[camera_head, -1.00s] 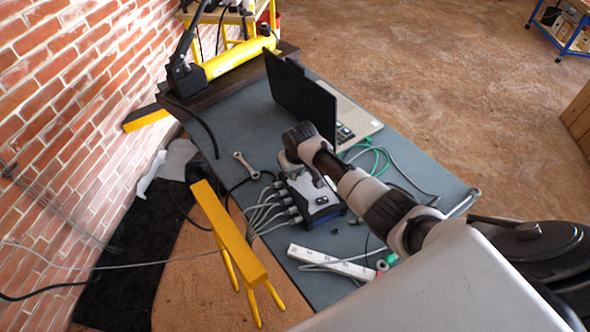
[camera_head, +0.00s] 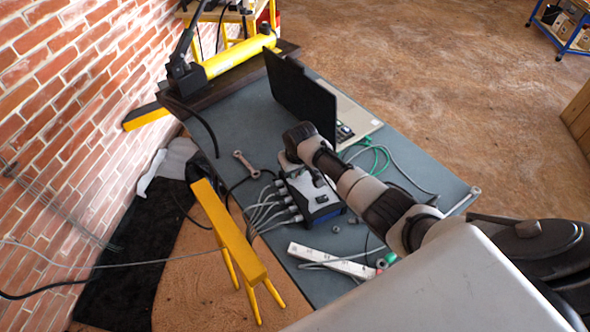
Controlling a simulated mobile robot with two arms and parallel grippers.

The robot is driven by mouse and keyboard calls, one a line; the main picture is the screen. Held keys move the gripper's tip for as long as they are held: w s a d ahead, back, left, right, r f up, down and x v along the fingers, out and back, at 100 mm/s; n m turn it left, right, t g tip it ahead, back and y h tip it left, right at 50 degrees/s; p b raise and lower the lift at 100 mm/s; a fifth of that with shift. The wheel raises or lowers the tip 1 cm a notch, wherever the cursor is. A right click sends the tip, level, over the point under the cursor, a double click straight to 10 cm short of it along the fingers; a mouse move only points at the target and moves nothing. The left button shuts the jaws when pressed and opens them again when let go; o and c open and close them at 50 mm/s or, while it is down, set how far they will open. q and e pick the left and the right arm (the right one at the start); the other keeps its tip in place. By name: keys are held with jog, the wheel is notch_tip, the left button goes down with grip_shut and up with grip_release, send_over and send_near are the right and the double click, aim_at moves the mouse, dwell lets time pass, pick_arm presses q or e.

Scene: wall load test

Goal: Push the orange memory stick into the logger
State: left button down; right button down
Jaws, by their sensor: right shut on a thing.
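The logger (camera_head: 327,212) is a grey box with a dark and blue end face, lying on the grey-blue table. Several grey cables plug into its left side. My right arm reaches in from the lower right, and my right gripper (camera_head: 316,178) points down at the top of the logger. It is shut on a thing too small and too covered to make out. I cannot see the orange memory stick, nor whether the gripper touches the logger. My left gripper is out of view.
An open laptop (camera_head: 300,98) stands behind my wrist, with a green cable (camera_head: 375,158) beside it. A wrench (camera_head: 246,164) lies left of the logger, a white power strip (camera_head: 333,261) in front. A yellow trestle (camera_head: 228,232) stands left of the table, near the brick wall (camera_head: 60,120).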

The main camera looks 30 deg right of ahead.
jog(key=shift+f+b, duration=0.3)
jog(key=shift+f, duration=0.15)
dwell(0.8)
jog(key=c, duration=1)
grip_release()
jog(key=c, duration=0.3)
jog(key=shift+r, duration=0.1)
notch_tip(320, 180, up, 7)
jog(key=p, duration=0.7)
jog(key=shift+p, duration=0.3)
jog(key=shift+s, duration=0.1)
